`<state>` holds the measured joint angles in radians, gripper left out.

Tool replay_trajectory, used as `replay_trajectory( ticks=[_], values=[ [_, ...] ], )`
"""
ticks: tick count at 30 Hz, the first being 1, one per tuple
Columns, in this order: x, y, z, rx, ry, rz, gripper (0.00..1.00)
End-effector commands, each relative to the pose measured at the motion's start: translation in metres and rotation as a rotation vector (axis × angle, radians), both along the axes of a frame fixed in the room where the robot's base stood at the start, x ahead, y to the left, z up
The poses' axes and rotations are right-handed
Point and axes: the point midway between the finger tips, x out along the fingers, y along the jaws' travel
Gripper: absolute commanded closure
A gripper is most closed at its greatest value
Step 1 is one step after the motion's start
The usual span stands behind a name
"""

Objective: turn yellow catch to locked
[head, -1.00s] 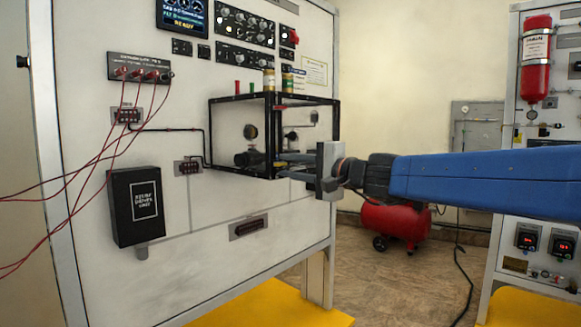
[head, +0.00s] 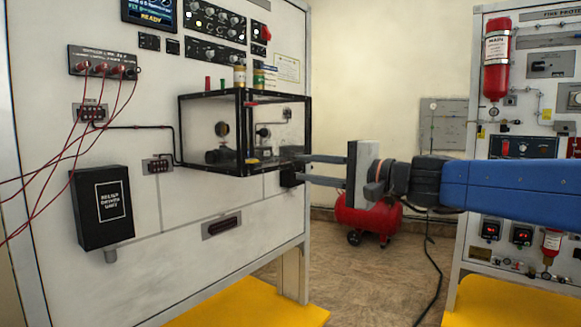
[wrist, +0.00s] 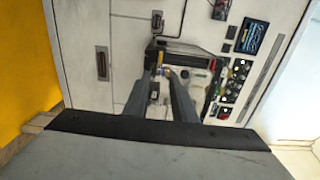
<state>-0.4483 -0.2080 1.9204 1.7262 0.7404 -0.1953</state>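The yellow catch (head: 252,161) is a small yellow piece at the lower front of the black-framed clear box (head: 212,94) on the white panel. It is too small to tell which way it is turned. My gripper (head: 301,168) is just right of the box, with two dark fingers pointing left, apart and with nothing visible between them. In the wrist view, the open fingers (wrist: 159,78) point at the box, and a small yellow spot (wrist: 168,72) shows by the tips.
A black relief driver unit (head: 101,207) and red cables (head: 62,150) are on the panel's left. A red tank (head: 368,218) stands on the floor behind my gripper. A second panel with a red extinguisher (head: 497,62) is at right. Floor between panels is mostly clear.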

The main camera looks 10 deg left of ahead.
Motion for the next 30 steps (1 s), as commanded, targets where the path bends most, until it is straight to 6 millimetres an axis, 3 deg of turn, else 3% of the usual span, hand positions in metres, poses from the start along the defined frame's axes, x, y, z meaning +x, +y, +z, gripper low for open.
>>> replay_trajectory(
  ticks=[7, 22, 26, 30],
  values=[
    [-0.010, -0.025, 0.000, 0.001, 0.001, -0.003, 0.76],
    [-0.014, -0.032, -0.005, -0.017, -0.005, -0.001, 0.76],
    [-0.029, -0.051, -0.029, -0.110, -0.031, -0.004, 0.76],
    [-0.056, -0.088, -0.080, -0.298, -0.072, -0.004, 0.76]
  ],
)
